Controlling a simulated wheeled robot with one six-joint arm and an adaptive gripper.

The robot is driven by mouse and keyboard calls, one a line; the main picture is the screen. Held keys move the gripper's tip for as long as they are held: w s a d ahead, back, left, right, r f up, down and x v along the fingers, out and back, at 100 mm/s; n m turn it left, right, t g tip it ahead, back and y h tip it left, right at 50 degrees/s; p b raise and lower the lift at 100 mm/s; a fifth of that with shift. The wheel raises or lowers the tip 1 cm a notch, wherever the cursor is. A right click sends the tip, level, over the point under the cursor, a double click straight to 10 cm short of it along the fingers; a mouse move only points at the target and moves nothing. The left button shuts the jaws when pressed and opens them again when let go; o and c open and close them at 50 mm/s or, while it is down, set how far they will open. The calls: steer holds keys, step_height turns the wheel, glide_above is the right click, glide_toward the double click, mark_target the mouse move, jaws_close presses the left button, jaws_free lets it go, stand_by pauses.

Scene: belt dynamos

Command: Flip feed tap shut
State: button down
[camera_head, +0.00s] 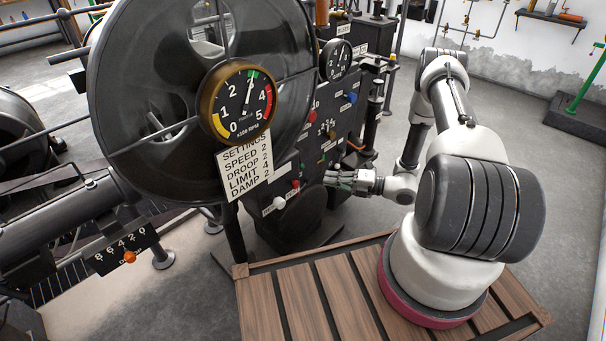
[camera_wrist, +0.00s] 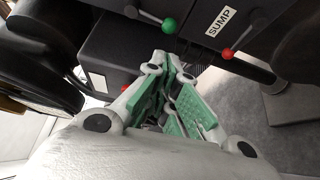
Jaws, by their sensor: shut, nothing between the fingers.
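My gripper (camera_head: 335,178) is shut and empty, pointing left at the lower part of the dark machine panel (camera_head: 318,148). In the wrist view its green-padded fingers (camera_wrist: 171,65) converge just below a lever with a green ball (camera_wrist: 169,25) and a lever with a red ball (camera_wrist: 227,54). The fingertips look apart from both balls. A white label reading SUMP (camera_wrist: 219,21) sits between the levers. I cannot read a feed label, so I cannot tell which lever is the feed tap. In the head view a red knob (camera_head: 295,184) and a white knob (camera_head: 279,203) show low on the panel.
A large dark wheel (camera_head: 140,110) with a brass gauge (camera_head: 237,101) stands left of the panel. A settings card (camera_head: 244,165) hangs below the gauge. A blue knob (camera_head: 351,98) is higher on the panel. A slatted wooden platform (camera_head: 331,290) lies below. Open floor is at right.

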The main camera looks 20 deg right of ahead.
steer(key=x, duration=1)
steer(key=shift+s, duration=0.1)
